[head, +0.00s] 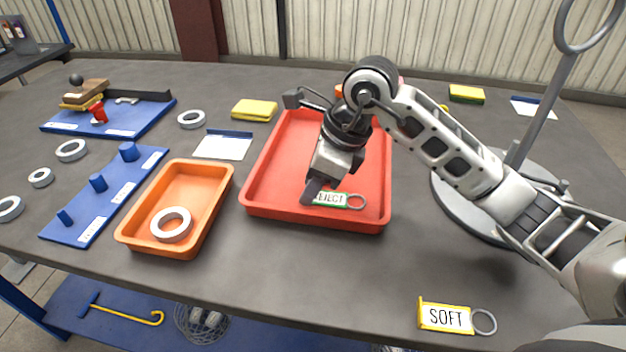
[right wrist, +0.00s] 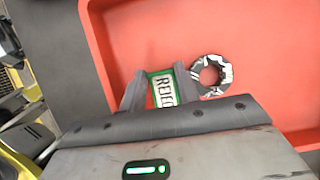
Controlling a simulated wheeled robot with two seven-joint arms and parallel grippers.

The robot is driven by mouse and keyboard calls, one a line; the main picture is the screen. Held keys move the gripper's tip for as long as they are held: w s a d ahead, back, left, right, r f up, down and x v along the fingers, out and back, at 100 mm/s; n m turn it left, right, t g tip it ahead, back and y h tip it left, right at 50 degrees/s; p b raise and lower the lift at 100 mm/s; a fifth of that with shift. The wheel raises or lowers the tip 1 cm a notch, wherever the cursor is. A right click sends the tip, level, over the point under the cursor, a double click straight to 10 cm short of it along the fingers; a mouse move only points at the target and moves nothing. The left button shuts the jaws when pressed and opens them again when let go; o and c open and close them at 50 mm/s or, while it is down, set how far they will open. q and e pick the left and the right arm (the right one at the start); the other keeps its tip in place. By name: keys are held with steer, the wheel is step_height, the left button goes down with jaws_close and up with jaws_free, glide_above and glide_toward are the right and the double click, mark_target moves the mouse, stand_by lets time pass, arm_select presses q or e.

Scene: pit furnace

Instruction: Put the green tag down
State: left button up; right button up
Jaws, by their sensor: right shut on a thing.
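The green-edged tag (head: 331,199), lettered REJECT, has a metal ring at its right end. My right gripper (head: 316,191) is shut on its left end, over the front part of the red tray (head: 262,205). In the right wrist view, the green tag (right wrist: 164,90) sits between the two fingers of the gripper (right wrist: 160,92), with its ring beside the right finger and the red tray behind. I cannot tell whether the tag touches the tray floor. My left gripper is not in view.
An orange tray (head: 130,229) holding a white ring stands left of the red tray. A yellow SOFT tag (head: 445,317) lies at the front right. A round grey stand (head: 480,225) is at the right. The table between the red tray and the SOFT tag is clear.

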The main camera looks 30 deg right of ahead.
mark_target(340, 200)
steer(key=o, duration=0.7)
steer(key=shift+c, duration=0.2)
steer(key=shift+r+p, duration=0.25)
steer(key=shift+p, duration=0.15)
steer(key=v, duration=1.1)
steer(key=shift+s+d+r, duration=0.15)
steer(key=shift+s+r, duration=0.05)
steer(key=shift+r, duration=0.15)
